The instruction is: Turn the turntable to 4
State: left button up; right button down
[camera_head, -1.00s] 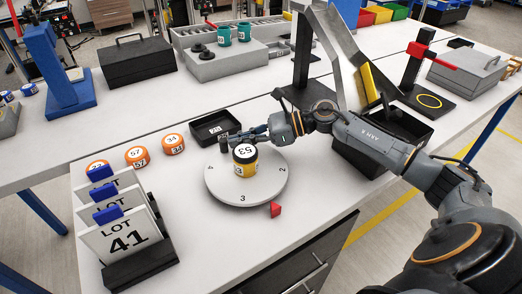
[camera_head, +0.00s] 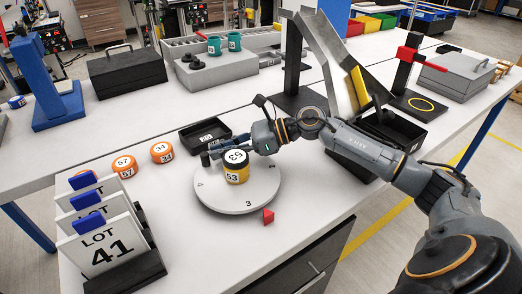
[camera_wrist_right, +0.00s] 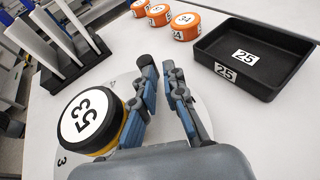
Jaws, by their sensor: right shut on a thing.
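The turntable (camera_head: 225,205) is a light grey disc on the bench. Its 3 lies just left of the red pointer (camera_head: 268,216), and its 4 is at the left rim. A yellow jar with a black lid marked 53 (camera_head: 237,175) stands on the disc; it also shows in the right wrist view (camera_wrist_right: 90,122). My right gripper (camera_head: 212,150) reaches in over the disc's far side, behind the jar. Its fingers (camera_wrist_right: 158,72) are shut on a small dark peg (camera_head: 205,159) at the far left rim, mostly hidden by them. My left gripper is not in view.
A black tray marked 25 (camera_wrist_right: 240,62) lies behind the disc. Orange pucks (camera_head: 162,152) sit behind left. A rack of LOT cards (camera_head: 105,243) stands at the front left. A black bin (camera_head: 400,133) is to the right.

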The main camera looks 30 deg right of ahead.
jog(key=shift+w+r, duration=0.25)
jog(key=shift+r, duration=0.1)
